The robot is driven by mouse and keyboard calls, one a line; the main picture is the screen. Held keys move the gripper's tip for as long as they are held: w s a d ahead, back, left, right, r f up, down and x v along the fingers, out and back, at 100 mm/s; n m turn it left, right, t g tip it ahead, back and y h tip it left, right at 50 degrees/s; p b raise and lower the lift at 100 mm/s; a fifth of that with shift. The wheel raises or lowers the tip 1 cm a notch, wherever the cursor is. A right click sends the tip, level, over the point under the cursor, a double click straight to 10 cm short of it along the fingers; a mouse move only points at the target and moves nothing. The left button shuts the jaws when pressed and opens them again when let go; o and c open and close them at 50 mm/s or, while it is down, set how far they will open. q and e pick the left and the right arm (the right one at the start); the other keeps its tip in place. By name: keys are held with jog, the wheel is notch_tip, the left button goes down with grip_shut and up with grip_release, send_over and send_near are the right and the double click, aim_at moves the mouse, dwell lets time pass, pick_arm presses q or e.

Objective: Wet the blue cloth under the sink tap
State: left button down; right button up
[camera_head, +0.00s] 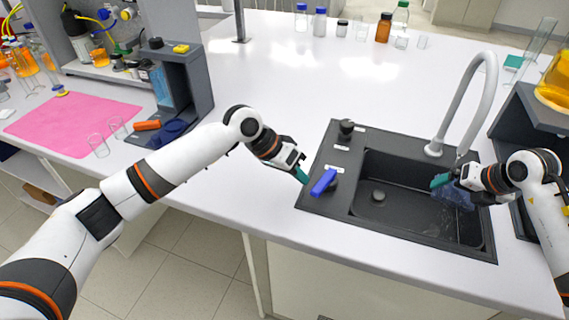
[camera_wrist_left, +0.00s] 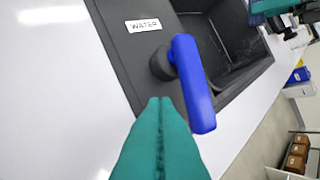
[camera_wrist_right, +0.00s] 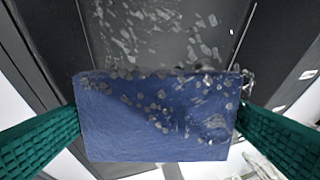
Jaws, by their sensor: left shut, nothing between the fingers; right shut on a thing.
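The blue cloth (camera_wrist_right: 150,125) is held between the two green fingers of my right gripper (camera_wrist_right: 160,128). Whitish water drops cover its upper part and the space beyond it. In the head view the cloth (camera_head: 455,197) is over the sink basin (camera_head: 400,168), below the grey curved tap (camera_head: 470,95). My left gripper (camera_head: 302,176) is shut and empty beside the blue tap lever (camera_head: 323,182). In the left wrist view the closed fingertips (camera_wrist_left: 160,102) are close to the lever (camera_wrist_left: 192,82), which sits by a WATER label (camera_wrist_left: 144,25). Whether they touch is unclear.
A black knob (camera_head: 346,127) stands at the sink's back left corner. A dark stand (camera_head: 535,120) with an orange flask is right of the sink. Bottles (camera_head: 383,28) line the back. A pink mat (camera_head: 70,123) and glass beakers are at left.

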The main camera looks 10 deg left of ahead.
pick_arm(q)
jog(key=shift+s+d, duration=0.35)
jog(key=shift+d, duration=0.2)
jog(key=shift+s+d, duration=0.7)
jog(key=shift+s, duration=0.15)
jog(key=shift+a, duration=0.15)
jog(key=shift+w+a, duration=0.15)
jog(key=shift+a, duration=0.25)
jog(key=a, duration=0.2)
jog(key=shift+w+a, duration=0.35)
jog(key=shift+a, duration=0.05)
jog(key=s+v, duration=0.1)
jog(key=v, duration=0.9)
jog(key=shift+s, duration=0.3)
